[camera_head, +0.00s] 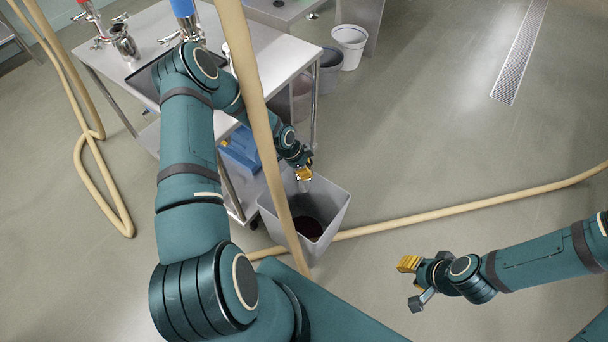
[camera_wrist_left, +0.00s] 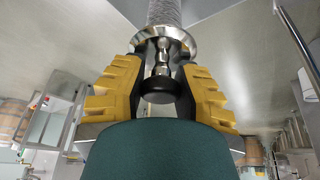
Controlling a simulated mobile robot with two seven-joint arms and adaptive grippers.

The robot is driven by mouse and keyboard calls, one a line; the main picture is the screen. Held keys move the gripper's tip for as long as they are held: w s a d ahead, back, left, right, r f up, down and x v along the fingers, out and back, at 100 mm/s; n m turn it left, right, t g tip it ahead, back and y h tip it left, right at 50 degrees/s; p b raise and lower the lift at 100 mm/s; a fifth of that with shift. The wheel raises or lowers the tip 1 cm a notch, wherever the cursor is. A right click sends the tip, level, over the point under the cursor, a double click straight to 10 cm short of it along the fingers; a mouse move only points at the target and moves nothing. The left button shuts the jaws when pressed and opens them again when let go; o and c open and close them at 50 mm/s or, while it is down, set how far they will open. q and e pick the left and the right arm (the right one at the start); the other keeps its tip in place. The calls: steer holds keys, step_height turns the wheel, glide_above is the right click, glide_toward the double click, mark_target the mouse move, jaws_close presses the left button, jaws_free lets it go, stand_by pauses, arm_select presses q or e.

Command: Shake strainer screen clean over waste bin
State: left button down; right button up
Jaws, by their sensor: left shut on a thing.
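My left gripper (camera_head: 304,174) hangs over the grey waste bin (camera_head: 335,196), near its far rim. In the left wrist view its yellow fingers (camera_wrist_left: 163,85) are shut on the metal strainer screen (camera_wrist_left: 163,12), gripping just below its flared steel collar. The mesh tube extends away from the fingers and its far end is out of that view. In the head view only a small bright part of the screen shows below the fingers. Dark matter (camera_head: 308,228) lies in the bin's bottom. My right gripper (camera_head: 410,264) is right of the bin, seen side-on; its finger gap is hidden.
A steel table (camera_head: 270,58) with fittings stands behind the bin, a blue container (camera_head: 240,148) on its lower shelf. A tan hose (camera_head: 262,120) crosses before my left arm; another (camera_head: 450,213) runs along the floor past the bin. Floor at right is mostly clear.

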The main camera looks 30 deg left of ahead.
arm_select(q)
steer(key=r, duration=0.5)
steer(key=shift+w+a+r, duration=0.3)
steer(key=shift+w+r, duration=0.05)
steer(key=shift+r, duration=0.05)
steer(key=shift+d+f, duration=0.15)
steer(key=shift+f, duration=2.6)
steer(key=shift+s+r, duration=0.15)
steer(key=shift+r, duration=0.1)
steer(key=shift+f, duration=0.15)
